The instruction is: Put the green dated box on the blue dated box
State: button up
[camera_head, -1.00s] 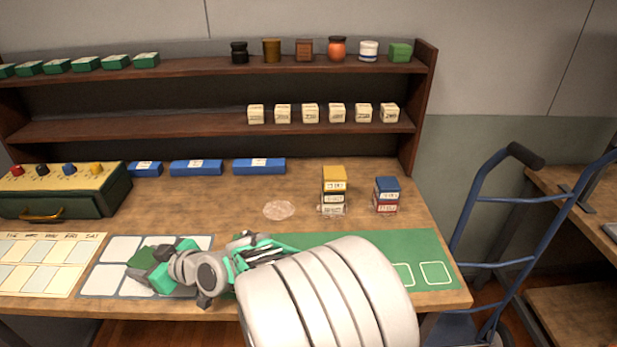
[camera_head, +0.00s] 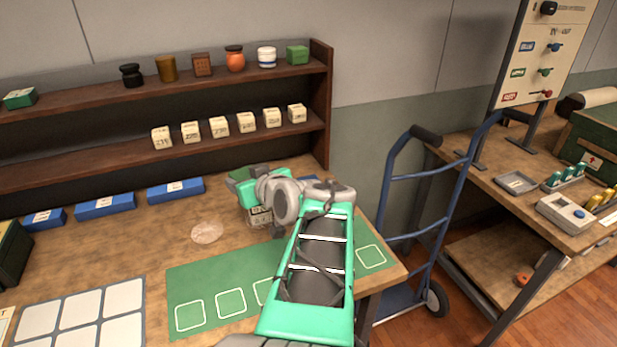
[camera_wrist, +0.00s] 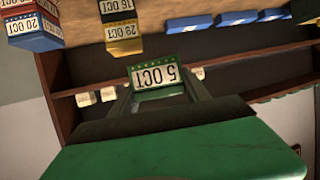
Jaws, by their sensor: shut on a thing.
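My gripper (camera_head: 245,190) is shut on the green dated box (camera_head: 238,174), above the bench near the dated stacks. In the wrist view the green box (camera_wrist: 155,80) shows a white "5 OCT" label with a green border, between the fingers. The blue dated box (camera_wrist: 38,43) shows at the upper left of the wrist view, with a red box against it and apart from the green box. In the head view my gripper and arm hide the blue box. The yellow dated stack (camera_head: 260,216) is partly hidden behind my gripper; its yellow box (camera_wrist: 124,46) also shows in the wrist view.
A shelf (camera_head: 327,100) stands behind with cream date blocks and jars. A clear round disc (camera_head: 206,232) lies left of the gripper. Blue blocks (camera_head: 175,190) line the back. A green mat (camera_head: 205,280) lies in front. A blue hand truck (camera_head: 410,190) stands right.

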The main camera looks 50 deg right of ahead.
jog(key=s+d+r+m+g+h, duration=0.25)
jog(key=s+d+r, duration=0.25)
jog(key=s+d, duration=0.3)
jog(key=shift+t+h, duration=0.25)
jog(key=shift+t, duration=0.3)
jog(key=w+d+f+p, duration=0.1)
jog(key=d+f, duration=0.2)
jog(key=d, duration=0.1)
jog(key=w+d+f+p, duration=0.1)
jog(key=w+d+f, duration=0.1)
jog(key=d+f, duration=0.1)
jog(key=w+d+f+p, duration=0.1)
jog(key=w+d+f, duration=0.1)
jog(key=d, duration=0.3)
jog(key=shift+d+f, duration=0.15)
jog(key=shift+f, duration=0.7)
jog(key=f+p, duration=0.1)
jog(key=f, duration=0.2)
jog(key=shift+d+f, duration=0.2)
jog(key=shift+f, duration=0.1)
jog(key=shift+f, duration=0.15)
jog(key=o, duration=1.4)
jog(key=shift+o, duration=0.2)
